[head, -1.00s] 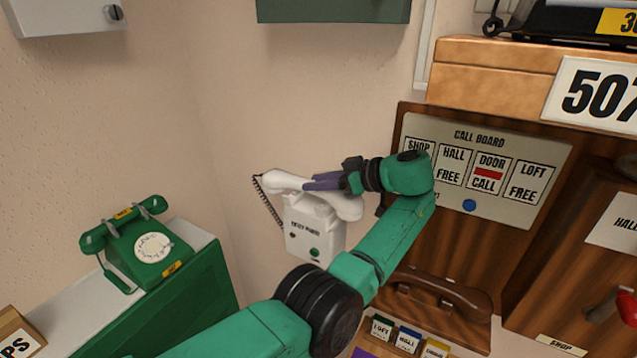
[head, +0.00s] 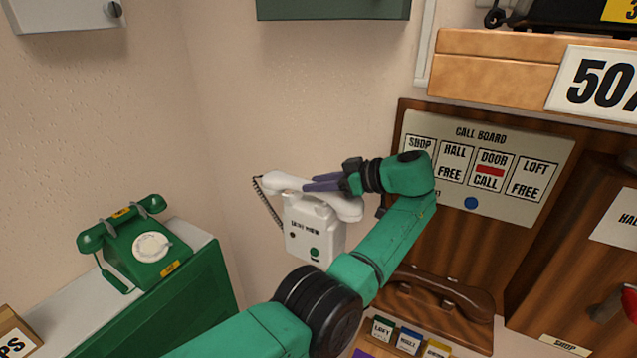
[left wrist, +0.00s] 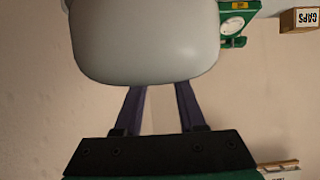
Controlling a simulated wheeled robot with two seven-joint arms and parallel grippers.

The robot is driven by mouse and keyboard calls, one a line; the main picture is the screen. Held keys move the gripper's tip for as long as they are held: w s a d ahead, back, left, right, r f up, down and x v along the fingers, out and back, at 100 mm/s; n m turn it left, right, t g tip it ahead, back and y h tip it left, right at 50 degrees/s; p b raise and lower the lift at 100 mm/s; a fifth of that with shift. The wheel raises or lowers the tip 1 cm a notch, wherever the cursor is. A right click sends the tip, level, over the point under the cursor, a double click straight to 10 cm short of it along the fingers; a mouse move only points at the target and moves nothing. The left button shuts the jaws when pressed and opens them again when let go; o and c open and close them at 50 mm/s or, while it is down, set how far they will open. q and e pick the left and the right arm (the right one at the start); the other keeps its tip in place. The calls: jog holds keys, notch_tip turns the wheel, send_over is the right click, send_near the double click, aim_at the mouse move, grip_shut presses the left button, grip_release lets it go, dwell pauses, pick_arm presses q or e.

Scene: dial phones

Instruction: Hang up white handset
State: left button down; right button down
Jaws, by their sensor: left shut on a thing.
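The white handset (head: 281,183) lies across the top of the white wall phone (head: 314,234), with its coiled dark cord (head: 268,205) hanging at the left end. My left gripper (head: 310,185) comes in from the right and is shut on the handset. The fingers and arm hide part of the handset's middle, so I cannot tell whether it rests in the cradle or sits just above it. In the left wrist view, the white handset (left wrist: 145,45) fills the top middle, beyond the two purple fingers. My right gripper does not show.
A green dial phone (head: 148,244) stands on a green cabinet (head: 195,300) at the left. A brown handset (head: 440,290) lies below my left arm. The call board (head: 485,170) shows a red mark at DOOR CALL. Bare wall surrounds the white phone's left side.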

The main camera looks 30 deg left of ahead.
pick_arm(q)
jog(key=shift+f+b, duration=0.5)
jog(key=shift+f, duration=0.2)
jog(key=shift+c, duration=2.1)
grip_release()
jog(key=shift+r, duration=0.1)
